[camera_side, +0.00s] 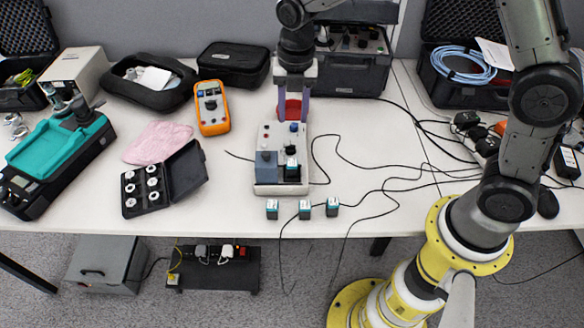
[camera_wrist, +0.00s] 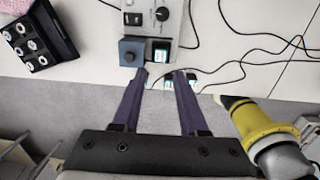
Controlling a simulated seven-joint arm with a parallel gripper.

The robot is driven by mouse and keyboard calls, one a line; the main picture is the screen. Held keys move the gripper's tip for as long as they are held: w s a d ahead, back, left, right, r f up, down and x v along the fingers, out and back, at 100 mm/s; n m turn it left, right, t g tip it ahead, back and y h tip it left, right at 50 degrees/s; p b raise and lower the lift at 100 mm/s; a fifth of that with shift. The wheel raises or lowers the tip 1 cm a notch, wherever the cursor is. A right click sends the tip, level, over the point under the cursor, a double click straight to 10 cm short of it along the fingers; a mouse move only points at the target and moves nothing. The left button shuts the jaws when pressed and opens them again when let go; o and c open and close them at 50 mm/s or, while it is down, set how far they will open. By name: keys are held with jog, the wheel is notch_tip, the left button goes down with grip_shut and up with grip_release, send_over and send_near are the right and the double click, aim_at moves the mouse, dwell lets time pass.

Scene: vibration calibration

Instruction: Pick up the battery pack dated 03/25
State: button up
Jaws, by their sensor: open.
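Three small dark battery packs with teal and white labels stand in a row near the table's front edge: a left one (camera_side: 272,209), a middle one (camera_side: 304,209) and a right one (camera_side: 332,206). Another pack (camera_side: 291,171) sits in the grey calibration unit (camera_side: 268,188) behind them. The dates are too small to read. My gripper (camera_side: 293,120) is open and points down over the back of the unit. In the wrist view, my gripper (camera_wrist: 160,74) has its fingers apart, with a pack (camera_wrist: 168,85) between the tips and another (camera_wrist: 191,77) beside the right tip; the left finger may hide the third.
A black open case with silver round parts (camera_side: 150,183) lies left of the unit, beside a pink cloth (camera_side: 158,142). An orange meter (camera_side: 212,108) stands behind. Loose black cables (camera_side: 375,190) cross the table to the right. The front table edge is close to the packs.

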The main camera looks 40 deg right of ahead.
send_over(292, 160)
notch_tip(292, 160, down, 9)
jog(key=shift+s+f, duration=0.15)
jog(key=shift+f, duration=3.1)
grip_shut()
